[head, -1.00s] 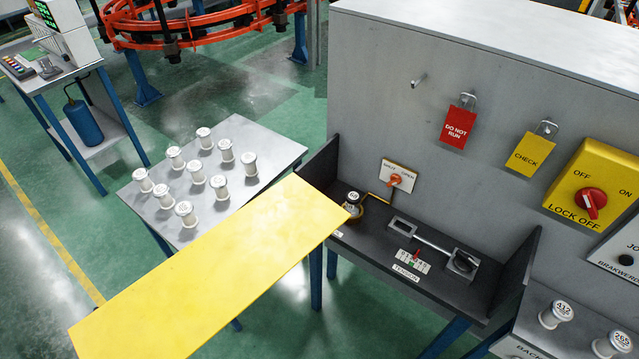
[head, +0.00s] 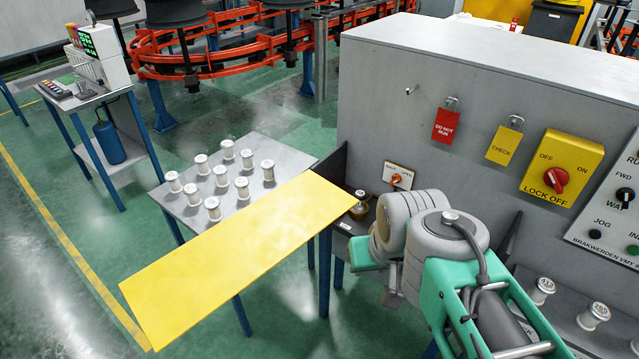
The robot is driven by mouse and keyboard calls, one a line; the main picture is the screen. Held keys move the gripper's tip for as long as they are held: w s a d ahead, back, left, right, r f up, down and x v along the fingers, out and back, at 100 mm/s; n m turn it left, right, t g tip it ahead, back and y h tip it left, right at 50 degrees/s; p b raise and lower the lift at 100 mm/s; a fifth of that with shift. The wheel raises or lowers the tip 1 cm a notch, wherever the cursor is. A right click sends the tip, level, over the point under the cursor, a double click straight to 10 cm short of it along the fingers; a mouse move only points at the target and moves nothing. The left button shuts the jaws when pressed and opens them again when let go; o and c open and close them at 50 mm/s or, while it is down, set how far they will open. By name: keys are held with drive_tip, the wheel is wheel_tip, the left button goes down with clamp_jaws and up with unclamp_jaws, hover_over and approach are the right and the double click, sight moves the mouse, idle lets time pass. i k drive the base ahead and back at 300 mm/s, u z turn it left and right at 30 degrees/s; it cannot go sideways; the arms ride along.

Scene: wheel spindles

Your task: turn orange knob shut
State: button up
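The orange knob (head: 397,180) sits on a small white plate (head: 399,174) on the grey cabinet's front, above the dark shelf. The plate's small lettering and the knob's exact angle are hard to read. My arm (head: 450,240), with grey joints and teal links, stands to the right of the knob and in front of the shelf. The jaws of my gripper cannot be made out; the arm's own links hide its end.
A yellow board (head: 240,255) lies left of the shelf. Several white spools stand on a grey table (head: 290,155) behind it. Red (head: 447,126) and yellow (head: 503,146) tags and a lock-off switch (head: 556,180) are on the cabinet.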

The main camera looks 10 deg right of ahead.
sight(397, 178)
drive_tip(key=u, duration=0.25)
drive_tip(key=i, duration=1)
